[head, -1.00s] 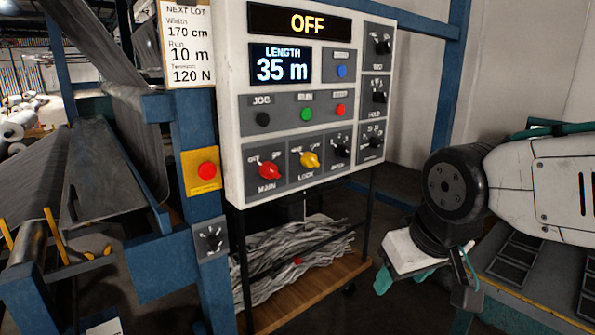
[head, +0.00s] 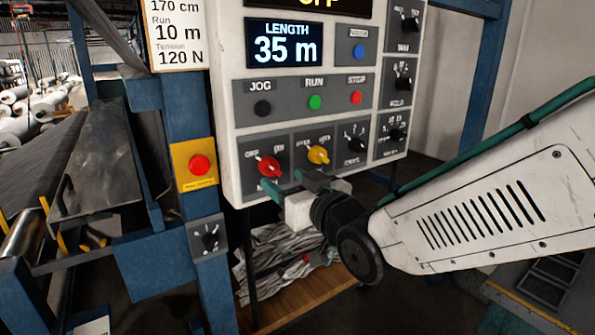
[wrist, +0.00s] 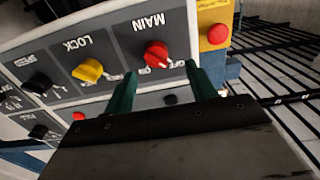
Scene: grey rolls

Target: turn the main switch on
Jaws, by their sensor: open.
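The red MAIN knob (head: 268,166) is at the lower left of the white control panel (head: 226,130), its pointer toward the OFF mark. My gripper (head: 290,184) is open just below and in front of it, with green fingers spread. In the wrist view the red knob (wrist: 157,54) appears between and beyond the fingertips of my gripper (wrist: 160,75). The fingers do not visibly touch it. Part of the knob's label is hidden by a finger in the head view.
The yellow LOCK knob (head: 318,155) is close right of the red one. A red button on a yellow plate (head: 200,166) is on the blue post at left. Black, green and red buttons sit above. Grey scrap (head: 262,262) lies on a shelf below.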

